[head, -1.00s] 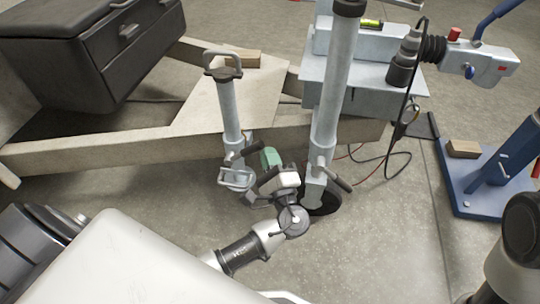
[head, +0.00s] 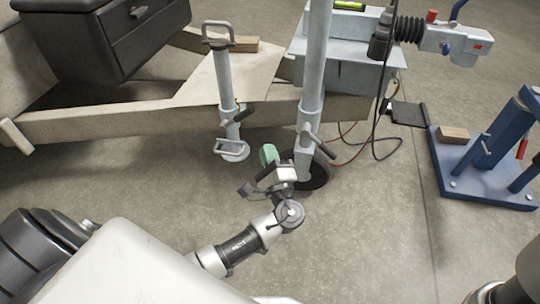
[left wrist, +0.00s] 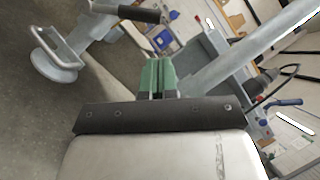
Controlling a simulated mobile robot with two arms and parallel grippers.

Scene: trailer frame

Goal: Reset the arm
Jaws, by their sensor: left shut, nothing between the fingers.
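My left arm comes in from the lower left in the head view. Its gripper (head: 268,156) is low, between the short jack stand (head: 227,95) on the left and the tall jockey-wheel post (head: 312,75) on the right. In the left wrist view the gripper's green fingers (left wrist: 157,76) are together with nothing between them. The short stand's round foot (left wrist: 57,65) shows at upper left there, apart from the fingers. The post crosses the upper right of that view. My right gripper is not in view; only a part of that arm shows at the lower right.
The trailer frame (head: 90,128) runs across the back, with a black box (head: 110,40) on it. The coupling (head: 450,38) and hanging cables are at upper right. A blue stand (head: 470,170) with a wooden block (head: 453,134) is at right. The floor in front is clear.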

